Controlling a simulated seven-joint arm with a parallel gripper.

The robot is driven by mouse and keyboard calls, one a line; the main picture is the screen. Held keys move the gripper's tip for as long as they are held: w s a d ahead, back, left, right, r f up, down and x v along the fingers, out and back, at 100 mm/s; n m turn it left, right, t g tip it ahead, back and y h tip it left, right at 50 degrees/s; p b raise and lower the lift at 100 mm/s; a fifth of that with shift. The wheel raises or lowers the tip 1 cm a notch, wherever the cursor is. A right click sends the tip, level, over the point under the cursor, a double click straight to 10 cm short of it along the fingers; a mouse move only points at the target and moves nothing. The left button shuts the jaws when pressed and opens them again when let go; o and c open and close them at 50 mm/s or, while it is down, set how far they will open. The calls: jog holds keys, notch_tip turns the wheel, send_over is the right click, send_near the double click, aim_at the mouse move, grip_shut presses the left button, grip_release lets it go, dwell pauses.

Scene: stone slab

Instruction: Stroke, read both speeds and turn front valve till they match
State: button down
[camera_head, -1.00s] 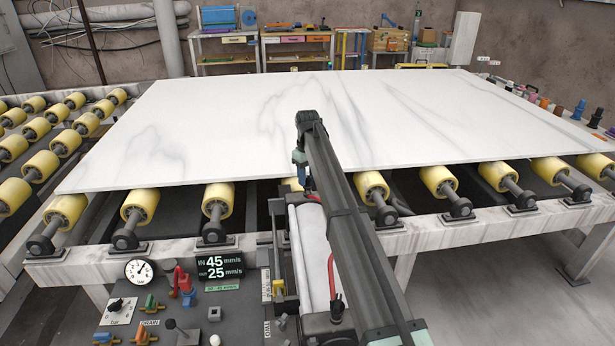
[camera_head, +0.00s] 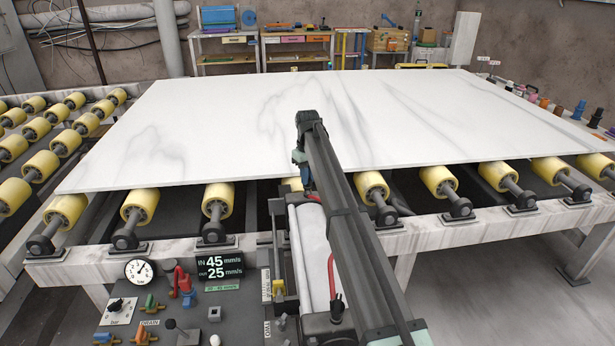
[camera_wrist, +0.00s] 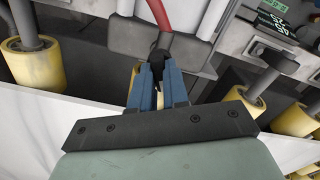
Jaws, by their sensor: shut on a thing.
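My gripper (camera_wrist: 158,88) has blue fingers shut on a small black knob (camera_wrist: 160,56) at the end of the cylinder, close to the red hose (camera_wrist: 160,12). I take this knob to be the front valve; the fingers hide part of it. In the head view my gripper (camera_head: 303,182) is at the slab's near edge, partly hidden by my arm. The white cylinder (camera_head: 313,250) lies below, largely behind my arm. The speed display (camera_head: 220,266) reads IN 45 mm/s and OUT 25 mm/s; its small green line is too small to read surely.
The control panel (camera_head: 165,322) carries a gauge (camera_head: 140,271), a red lever (camera_head: 182,281) and several small valves. A white stone slab (camera_head: 230,125) lies on yellow rollers (camera_head: 140,205) just beyond my gripper. Open floor (camera_head: 510,290) lies at the right.

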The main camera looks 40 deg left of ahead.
jog(key=m, duration=0.4)
jog(key=shift+m, duration=2.2)
jog(key=c, duration=1.1)
grip_release()
notch_tip(320, 180, up, 14)
jog(key=shift+f, duration=0.1)
